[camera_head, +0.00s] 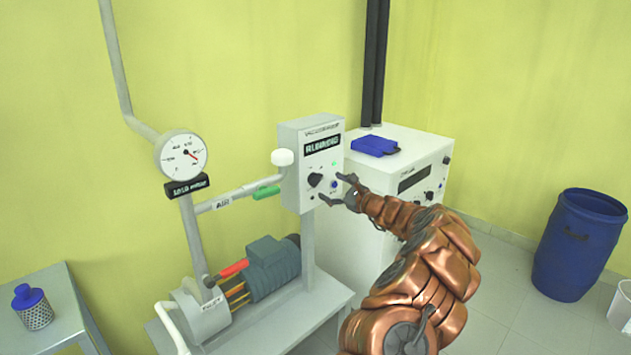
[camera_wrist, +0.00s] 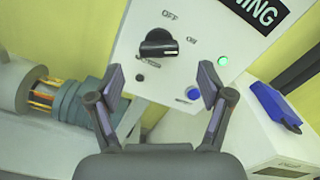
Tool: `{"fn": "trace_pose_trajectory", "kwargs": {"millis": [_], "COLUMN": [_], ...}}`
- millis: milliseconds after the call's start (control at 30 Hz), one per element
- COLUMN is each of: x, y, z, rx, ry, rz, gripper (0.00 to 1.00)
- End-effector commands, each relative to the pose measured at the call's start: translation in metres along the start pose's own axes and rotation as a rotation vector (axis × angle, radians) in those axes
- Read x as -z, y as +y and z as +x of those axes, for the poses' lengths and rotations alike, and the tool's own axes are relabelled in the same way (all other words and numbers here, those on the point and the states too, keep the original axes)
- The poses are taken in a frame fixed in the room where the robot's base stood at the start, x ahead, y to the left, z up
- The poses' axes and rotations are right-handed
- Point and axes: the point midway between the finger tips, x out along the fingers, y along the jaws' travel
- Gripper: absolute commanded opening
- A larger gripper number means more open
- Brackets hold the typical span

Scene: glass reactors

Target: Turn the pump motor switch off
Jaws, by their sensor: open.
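The pump control box (camera_head: 310,150) stands on a post above the pump, with a display reading RUNNING. On its face is a black rotary switch knob (camera_wrist: 158,44), with OFF and ON labels around it; it also shows in the head view (camera_head: 315,180). Its pointer looks turned toward the ON side. A green lamp (camera_wrist: 224,61) is lit at the right of the panel. My gripper (camera_wrist: 163,88) is open and empty in front of the panel, just below the knob in the wrist view. In the head view it (camera_head: 334,188) is at the panel's lower right.
The blue-grey pump motor (camera_head: 270,265) sits on a bench below the box. A gauge (camera_head: 181,155) and pipe with a green handle (camera_head: 266,192) stand to the left. A white cabinet (camera_head: 380,180) with a blue item on top is close behind. A blue drum (camera_head: 580,245) stands right.

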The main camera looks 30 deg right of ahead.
Motion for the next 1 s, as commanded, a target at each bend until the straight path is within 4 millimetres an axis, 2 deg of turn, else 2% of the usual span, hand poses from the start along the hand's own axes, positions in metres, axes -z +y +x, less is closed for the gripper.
{"fn": "trace_pose_trajectory", "kwargs": {"millis": [300,500,700,1000], "x": [-0.002,-0.002,-0.004,-0.003], "y": [0.002,0.002,0.003,0.003], "z": [0.038,0.056,0.067,0.069], "rx": [-0.005,-0.005,-0.005,-0.005], "ry": [0.001,0.000,-0.003,-0.003], "rz": [-0.004,-0.004,-0.004,-0.003], "gripper": [0.79,0.79,0.79,0.79]}}
